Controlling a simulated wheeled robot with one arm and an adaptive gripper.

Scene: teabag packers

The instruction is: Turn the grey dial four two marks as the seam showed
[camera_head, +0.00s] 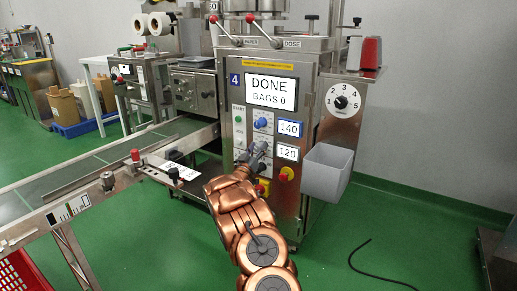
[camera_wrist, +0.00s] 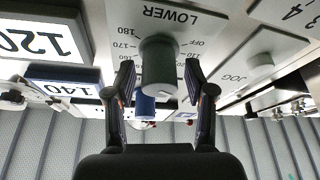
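In the wrist view, which is upside down, the grey dial (camera_wrist: 159,66) sits on a plate lettered LOWER, with a scale showing OFF, 170 and 180. My gripper (camera_wrist: 159,80) is open, with one finger on each side of the grey dial and a small gap visible at both sides. In the head view my gripper (camera_head: 259,152) is at the front of packer four and hides most of the grey dial. The machine's screen (camera_head: 269,93) reads DONE, BAGS 0. The lower readout (camera_head: 287,152) shows 120; it also shows in the wrist view (camera_wrist: 45,38).
A blue dial (camera_head: 261,123) and a 140 readout (camera_head: 289,128) are just above. A numbered white dial (camera_head: 343,101) is on the side panel. A conveyor (camera_head: 110,165) runs left.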

